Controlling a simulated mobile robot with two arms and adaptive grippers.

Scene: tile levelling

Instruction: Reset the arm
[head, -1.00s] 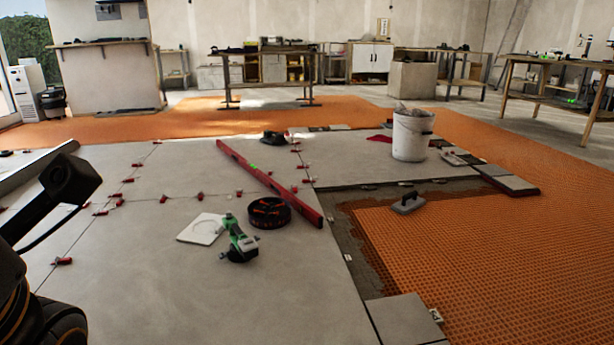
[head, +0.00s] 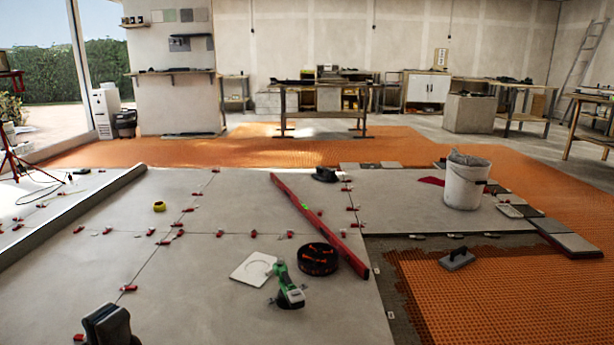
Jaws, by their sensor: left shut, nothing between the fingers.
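My left gripper (head: 108,325) shows at the bottom left of the head view as a dark, blocky shape, low in front of the grey tiled floor (head: 200,290). It is shut with nothing held in it. The rest of the left arm is cut off by the bottom edge of the picture. My right gripper is not in the head view.
A green power tool (head: 287,288), a white square tile piece (head: 254,267) and a black round container (head: 317,259) lie on the tiles. A long red level (head: 318,224) lies beyond. A white bucket (head: 465,183) stands right. Red clips line the joints.

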